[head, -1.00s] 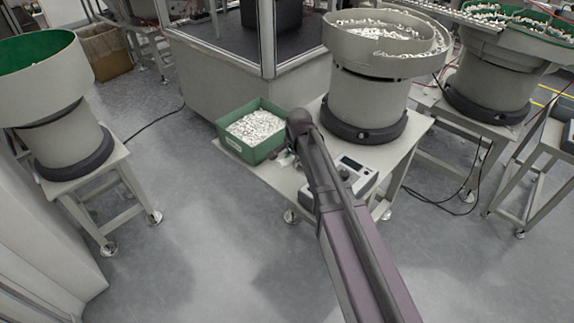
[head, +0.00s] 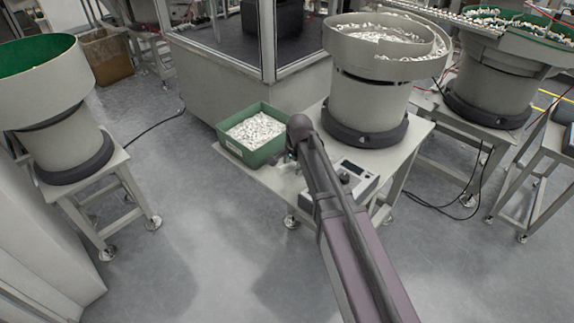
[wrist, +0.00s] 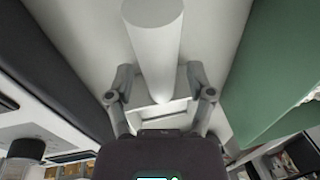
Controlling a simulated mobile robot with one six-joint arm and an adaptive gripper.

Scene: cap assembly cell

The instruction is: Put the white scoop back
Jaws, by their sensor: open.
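The white scoop (wrist: 152,40) shows in the wrist view as a smooth white rounded shape reaching down from the top edge. Its narrow end lies between the two fingers of my gripper (wrist: 159,80). The fingers are spread, with a gap on each side of the white shape. I cannot make out the scoop in the head view, where my arm covers that spot.
A control box (head: 352,181) and a bowl feeder (head: 370,100) stand on the same table (head: 258,177), to the right of my arm. The green bin wall (wrist: 265,75) is close on the right in the wrist view. Another feeder (head: 65,130) stands at left. Open floor lies in front.

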